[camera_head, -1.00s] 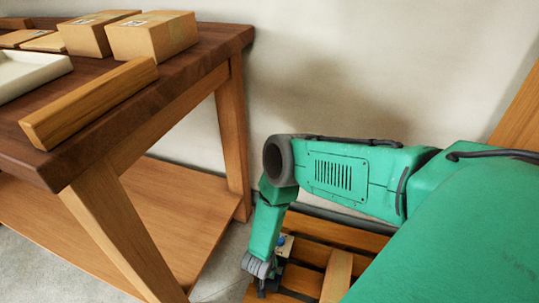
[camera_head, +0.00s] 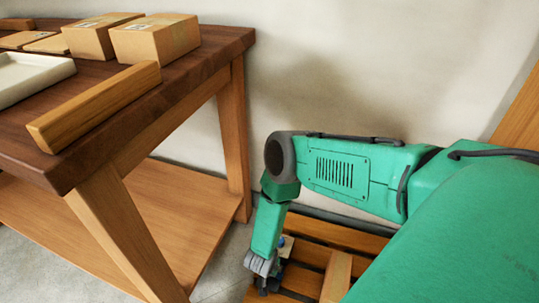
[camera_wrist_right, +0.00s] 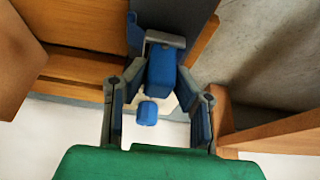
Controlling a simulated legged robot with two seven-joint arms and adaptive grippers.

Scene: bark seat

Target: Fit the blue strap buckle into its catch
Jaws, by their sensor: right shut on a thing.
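The blue buckle (camera_wrist_right: 162,78) is between the fingertips of my right gripper (camera_wrist_right: 160,80) in the right wrist view. My right gripper is shut on it. A grey bracket (camera_wrist_right: 165,39) and a dark strap (camera_wrist_right: 172,14) are at its far end. A smaller blue piece (camera_wrist_right: 147,113) shows just below it against a pale surface; I cannot tell whether this is part of the catch. In the head view my right gripper (camera_head: 262,284) points down at the slatted wooden seat (camera_head: 338,276), and the buckle is hidden there. My left gripper is not in view.
A wooden table (camera_head: 60,178) with a lower shelf (camera_head: 180,200) stands at the left. It carries cardboard boxes (camera_head: 155,38), a white tray (camera_head: 30,76) and a wooden bar (camera_head: 95,105). A pale wall (camera_head: 370,60) is behind. Wooden slats lie close around my right gripper.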

